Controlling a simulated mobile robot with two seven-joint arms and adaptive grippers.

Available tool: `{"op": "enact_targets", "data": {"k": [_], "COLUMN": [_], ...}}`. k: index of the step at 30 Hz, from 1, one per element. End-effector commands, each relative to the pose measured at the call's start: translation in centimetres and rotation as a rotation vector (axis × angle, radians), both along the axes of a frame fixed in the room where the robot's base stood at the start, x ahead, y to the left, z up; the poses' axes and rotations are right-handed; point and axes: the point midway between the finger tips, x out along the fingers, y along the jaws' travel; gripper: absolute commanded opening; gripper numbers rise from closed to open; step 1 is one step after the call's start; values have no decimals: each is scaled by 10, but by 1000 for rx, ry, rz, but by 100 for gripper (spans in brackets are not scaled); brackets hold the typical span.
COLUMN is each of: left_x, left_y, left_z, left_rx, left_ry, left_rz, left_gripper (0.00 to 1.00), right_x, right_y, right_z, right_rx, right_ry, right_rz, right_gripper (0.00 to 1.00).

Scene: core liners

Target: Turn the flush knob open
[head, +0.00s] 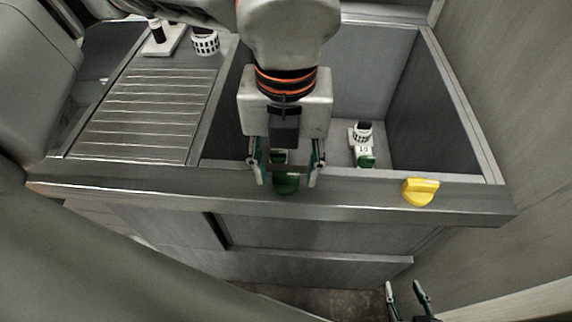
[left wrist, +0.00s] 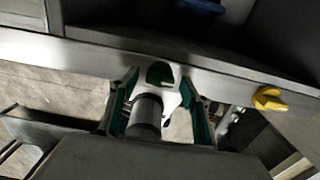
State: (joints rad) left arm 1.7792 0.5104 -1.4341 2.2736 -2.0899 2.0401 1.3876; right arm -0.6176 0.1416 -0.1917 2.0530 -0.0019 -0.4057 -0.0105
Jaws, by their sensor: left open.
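A green knob (head: 287,186) sits on the front rim of the metal sink unit, and a yellow knob (head: 420,191) sits further right on the same rim. No label shows which is the flush knob. My left gripper (head: 288,172) is open, with one finger on each side of the green knob. In the left wrist view the green knob (left wrist: 160,73) shows between the fingertips, with a gap on both sides; the yellow knob (left wrist: 269,98) is to the right. Contact with the green knob is not visible. My right gripper (head: 404,286) is low at the bottom right, its fingers apart, empty.
The front rim (head: 370,191) runs along the unit's front edge. Behind it is a deep basin holding a white fitting with a green part (head: 365,160). A ribbed drainboard (head: 140,115) lies left, with black and white fittings (head: 205,42) behind. A wall stands right.

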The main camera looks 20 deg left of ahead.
Motion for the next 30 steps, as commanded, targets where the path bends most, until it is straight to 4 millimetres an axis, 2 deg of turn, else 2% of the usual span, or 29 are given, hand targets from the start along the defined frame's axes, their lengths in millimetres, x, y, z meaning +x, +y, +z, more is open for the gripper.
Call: {"op": "enact_targets", "data": {"k": [4,8,15,21,25,30], "left_x": [1,1,1,1,0,0], "left_y": [0,0,0,0,0,0], "left_z": [5,23,72,105,116,120], "left_rx": [0,-1,-2,0,-1,1], "left_ry": [-2,-4,-5,-3,-1,0], "left_rz": [0,0,2,1,1,0], "left_gripper": [47,47,47,47,47,47], "right_x": [-1,-1,-1,-1,-1,-1], "right_y": [0,0,0,0,0,0], "right_z": [0,0,0,-1,-1,-1], "right_rx": [0,-1,0,0,-1,-1], "right_ry": [0,1,1,1,2,2], "right_rz": [2,1,0,0,0,0], "right_gripper": [40,40,40,40,40,40]}}
